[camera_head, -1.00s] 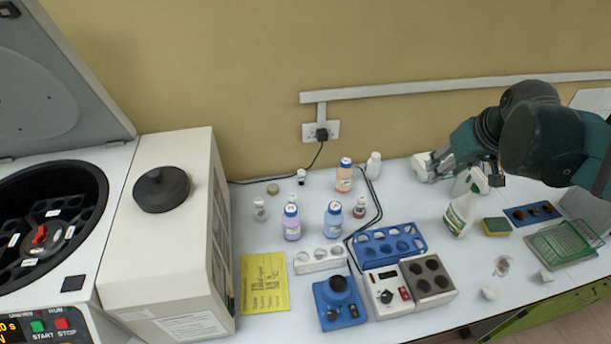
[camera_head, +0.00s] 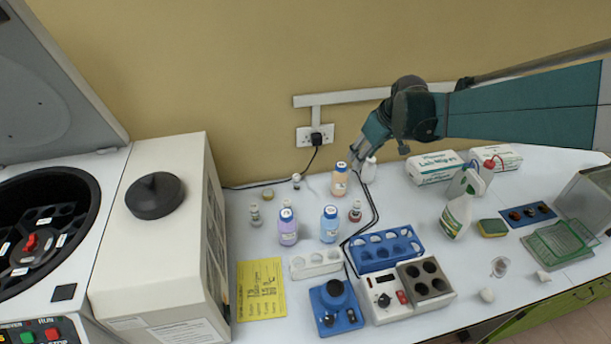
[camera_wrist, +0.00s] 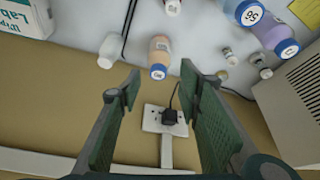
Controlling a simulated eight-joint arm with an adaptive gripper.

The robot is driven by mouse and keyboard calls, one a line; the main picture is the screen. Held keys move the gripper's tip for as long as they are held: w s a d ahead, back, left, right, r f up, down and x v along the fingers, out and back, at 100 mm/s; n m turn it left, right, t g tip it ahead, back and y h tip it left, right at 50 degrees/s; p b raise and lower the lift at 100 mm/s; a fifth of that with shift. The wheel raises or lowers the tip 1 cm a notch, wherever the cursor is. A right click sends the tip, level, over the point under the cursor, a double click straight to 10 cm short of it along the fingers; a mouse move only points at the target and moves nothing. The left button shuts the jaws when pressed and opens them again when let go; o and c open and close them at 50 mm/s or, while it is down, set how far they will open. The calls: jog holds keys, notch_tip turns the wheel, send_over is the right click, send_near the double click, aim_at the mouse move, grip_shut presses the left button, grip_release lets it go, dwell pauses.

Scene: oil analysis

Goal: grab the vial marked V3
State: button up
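In the wrist view small vials show at the right, one nearer (camera_wrist: 224,75) and one farther (camera_wrist: 230,57). My gripper (camera_head: 362,154) is over the back of the bench, by the orange bottle and white bottle. In the wrist view my gripper (camera_wrist: 158,80) is open, with nothing between its fingers.
An orange bottle (camera_head: 340,182), white bottle (camera_head: 369,170), purple bottle (camera_head: 288,228) and blue bottle (camera_head: 329,226) stand close to the vials. A blue rack (camera_head: 376,261) and white rack (camera_head: 307,270) lie in front. A black cable (camera_head: 374,207) crosses the bench. The wall socket (camera_wrist: 163,122) is near the fingers.

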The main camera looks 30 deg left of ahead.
jog(key=a+f+n+g, duration=0.1)
jog(key=a+f+n, duration=0.1)
jog(key=a+f, duration=0.7)
jog(key=n+g, duration=0.1)
jog(key=n, duration=0.2)
send_near(299, 177)
jog(key=x, duration=0.5)
jog(key=shift+d+f+b, duration=0.15)
jog(key=shift+b, duration=0.2)
jog(key=shift+x, duration=1.3)
jog(key=shift+x, duration=2.6)
jog(key=shift+c, duration=0.5)
